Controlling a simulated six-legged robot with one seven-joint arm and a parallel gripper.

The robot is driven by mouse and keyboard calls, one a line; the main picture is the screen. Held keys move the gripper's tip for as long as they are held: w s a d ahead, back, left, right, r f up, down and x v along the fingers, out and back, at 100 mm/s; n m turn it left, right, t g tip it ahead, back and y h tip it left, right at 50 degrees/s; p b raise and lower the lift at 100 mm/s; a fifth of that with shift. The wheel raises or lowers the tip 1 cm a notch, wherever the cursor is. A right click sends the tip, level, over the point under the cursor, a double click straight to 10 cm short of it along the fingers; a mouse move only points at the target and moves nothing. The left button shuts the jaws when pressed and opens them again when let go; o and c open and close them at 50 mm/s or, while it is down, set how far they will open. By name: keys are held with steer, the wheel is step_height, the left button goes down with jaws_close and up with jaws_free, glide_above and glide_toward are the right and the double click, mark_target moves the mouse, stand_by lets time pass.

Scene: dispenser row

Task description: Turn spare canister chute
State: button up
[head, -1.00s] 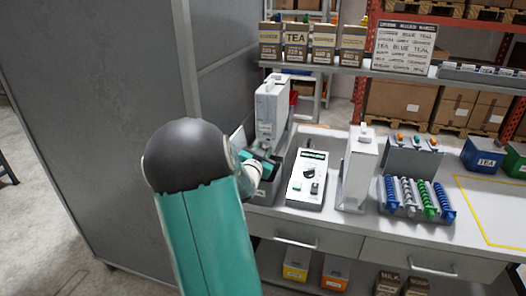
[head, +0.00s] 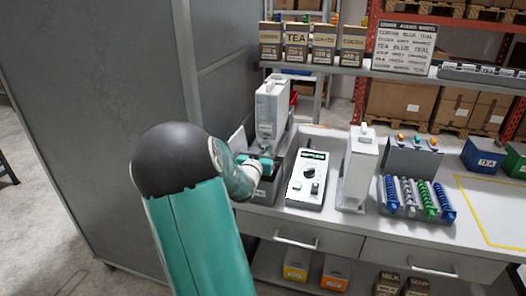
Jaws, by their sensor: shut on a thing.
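A pale grey canister (head: 270,112) stands upright at the left end of the bench, above a dark base box (head: 268,190). My gripper (head: 262,163) is low at the front of this canister, with its teal fingers shut on the canister's chute. The chute is mostly hidden behind the fingers and wrist, so its exact angle cannot be told. A second white canister (head: 361,165) stands upright farther right on the bench, apart from my gripper.
A white control box (head: 306,180) with a dark knob stands right of the base. A rack of blue, white and green coils (head: 416,198) is farther right, by a yellow-outlined clear area (head: 495,205). A tall grey panel (head: 100,120) closes the left side.

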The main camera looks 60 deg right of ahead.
steer(key=o, duration=0.6)
steer(key=shift+o, duration=0.2)
steer(key=s+a, duration=0.2)
steer(key=a, duration=1.1)
steer(key=shift+a, duration=0.35)
